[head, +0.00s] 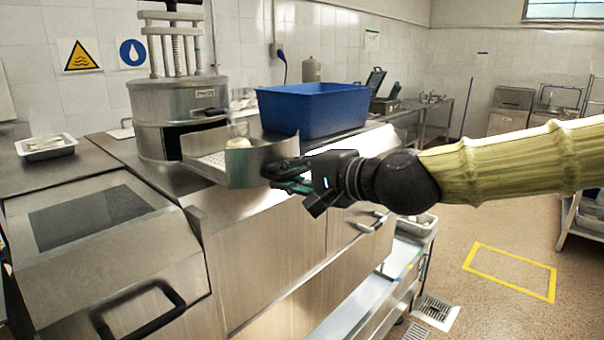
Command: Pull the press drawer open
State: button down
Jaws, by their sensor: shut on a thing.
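The press (185,95) is a round metal drum with screw posts on top, standing on the steel counter at the left. Its drawer (262,163), a shallow metal tray with a perforated floor and a curved front wall, sticks out of the dark slot towards the right. A small pale round thing sits in the drawer. My gripper (283,178) is shut at the drawer's front, with its fingers against the outer side. The drawer's handle is hidden behind the fingers.
A blue bin (312,108) stands on the counter just behind the drawer. A steel machine with a black handle (140,305) stands at the front left. The floor on the right is open, with a yellow outline (510,272).

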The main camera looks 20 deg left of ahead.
jog(key=shift+s+d+f, duration=0.2)
jog(key=shift+s+f, duration=0.15)
jog(key=shift+f, duration=0.2)
jog(key=c, duration=1.5)
grip_release()
jog(key=shift+w+a+r, duration=0.1)
jog(key=shift+w+a, duration=0.05)
jog(key=shift+w, duration=0.05)
jog(key=shift+d+r, duration=0.25)
jog(key=v, duration=1.1)
jog(key=shift+s+d, duration=0.2)
jog(key=shift+d, duration=0.1)
